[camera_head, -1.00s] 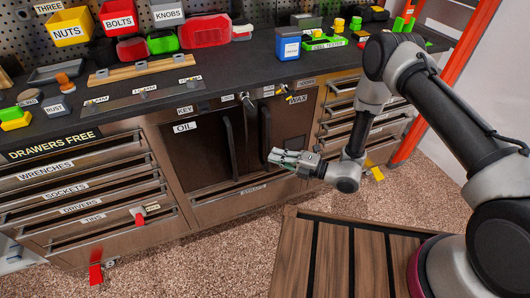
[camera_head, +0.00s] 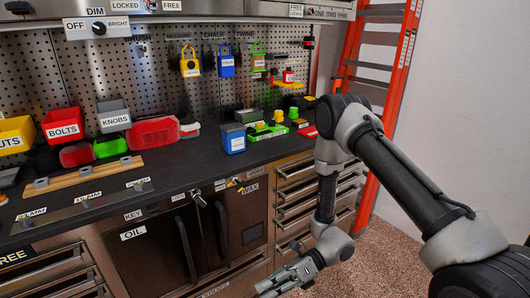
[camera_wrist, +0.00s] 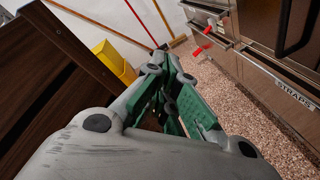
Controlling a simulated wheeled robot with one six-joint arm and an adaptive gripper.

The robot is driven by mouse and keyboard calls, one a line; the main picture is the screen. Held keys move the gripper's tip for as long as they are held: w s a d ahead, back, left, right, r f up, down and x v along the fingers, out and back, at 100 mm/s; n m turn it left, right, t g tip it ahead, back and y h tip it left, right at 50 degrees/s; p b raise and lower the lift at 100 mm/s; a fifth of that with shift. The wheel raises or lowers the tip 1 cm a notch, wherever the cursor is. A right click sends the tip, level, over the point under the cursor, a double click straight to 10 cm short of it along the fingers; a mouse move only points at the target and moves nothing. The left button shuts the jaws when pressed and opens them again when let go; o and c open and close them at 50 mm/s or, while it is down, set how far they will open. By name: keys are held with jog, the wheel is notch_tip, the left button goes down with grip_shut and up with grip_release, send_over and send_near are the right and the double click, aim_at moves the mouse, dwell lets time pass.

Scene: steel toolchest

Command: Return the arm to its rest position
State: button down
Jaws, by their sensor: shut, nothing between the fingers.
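My gripper (camera_head: 283,284) is at the bottom of the head view, at the end of my bent arm, in front of the lower cabinet. In the wrist view my gripper (camera_wrist: 170,98) points out over the speckled floor, with its green-padded fingers shut and nothing held. It is apart from the cabinet doors and drawers. My arm hangs down from its elbow at the right of the head view.
The cabinet with the OIL door (camera_head: 150,262) and a drawer stack (camera_head: 295,205) stands close beyond my arm. An orange ladder (camera_head: 398,85) leans at the right. A yellow bin (camera_wrist: 113,62) stands on the floor. The brown floor (camera_head: 385,250) is open at right.

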jog(key=d+r+n+t+h, duration=0.3)
jog(key=d+r+n+h, duration=0.9)
jog(key=d+r+n, duration=1.25)
jog(key=s+d+r+m+t+h, duration=0.1)
jog(key=s+d+r+m+t, duration=0.2)
jog(key=d+r+t, duration=0.5)
jog(key=d+r, duration=0.3)
jog(key=r, duration=0.3)
jog(key=shift+s+d+h, duration=0.2)
jog(key=shift+h, duration=0.2)
